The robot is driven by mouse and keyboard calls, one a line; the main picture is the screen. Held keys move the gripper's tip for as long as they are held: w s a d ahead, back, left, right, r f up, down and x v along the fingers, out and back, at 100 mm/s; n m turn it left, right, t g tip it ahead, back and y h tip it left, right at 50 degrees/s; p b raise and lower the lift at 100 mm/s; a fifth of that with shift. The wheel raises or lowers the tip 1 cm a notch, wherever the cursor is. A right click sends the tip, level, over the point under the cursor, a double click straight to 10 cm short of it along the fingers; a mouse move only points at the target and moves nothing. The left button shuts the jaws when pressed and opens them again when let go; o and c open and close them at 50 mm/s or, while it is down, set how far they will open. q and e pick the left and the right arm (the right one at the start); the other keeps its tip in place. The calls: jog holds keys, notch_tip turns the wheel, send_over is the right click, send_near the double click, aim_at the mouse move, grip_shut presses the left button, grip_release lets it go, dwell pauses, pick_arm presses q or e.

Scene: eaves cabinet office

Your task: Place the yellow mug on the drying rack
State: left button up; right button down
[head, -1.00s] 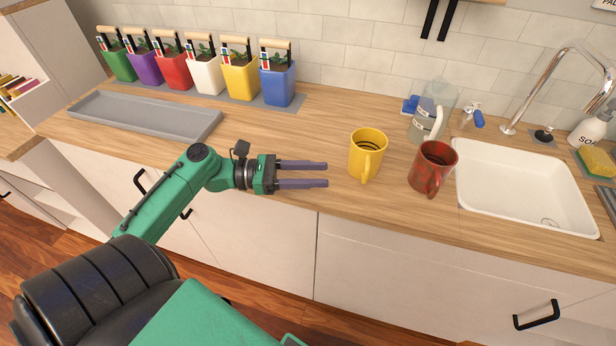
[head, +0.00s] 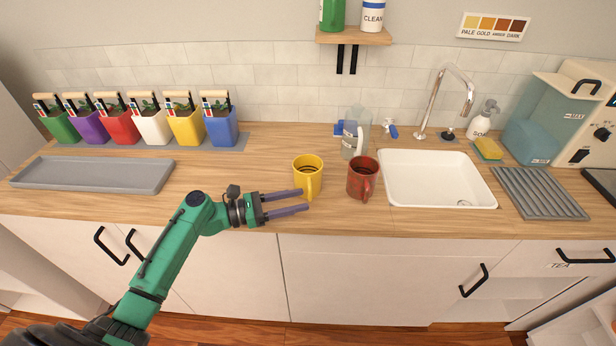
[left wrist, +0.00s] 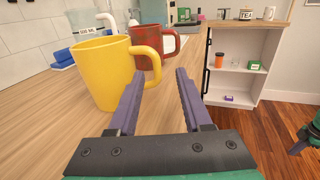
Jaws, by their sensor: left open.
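The yellow mug (head: 307,172) stands upright on the wooden counter, left of a red mug (head: 362,178), its handle toward the front edge. In the left wrist view the yellow mug (left wrist: 101,75) is just ahead and left of the fingers, its handle on the right. My left gripper (head: 302,203) is open and empty, its fingers beside the mug's handle on the near side; I cannot tell whether they touch it. The grey ribbed drying rack (head: 541,192) lies flat right of the sink and looks empty.
A white sink (head: 437,180) lies between the mugs and the rack. A clear jug (head: 355,132) stands behind the red mug. A tap (head: 440,105), soap bottle (head: 482,120) and sponge (head: 488,149) are at the back. A grey tray (head: 95,175) lies at left.

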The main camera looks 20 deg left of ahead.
aim_at(310, 201)
pick_arm(q)
jog(key=p+x, duration=0.1)
jog(key=x, duration=0.3)
jog(key=shift+w+f, duration=0.1)
jog(key=shift+w, duration=0.15)
jog(key=shift+f, duration=0.15)
jog(key=shift+s, duration=0.1)
grip_shut()
pick_arm(e)
jog(key=shift+s+d+r, duration=0.2)
jog(key=shift+s+r, duration=0.1)
jog(key=shift+s, duration=0.25)
jog(key=shift+s+d+r, duration=0.15)
jog(key=shift+s+r, duration=0.1)
jog(key=shift+s, duration=0.25)
jog(key=shift+w, duration=0.1)
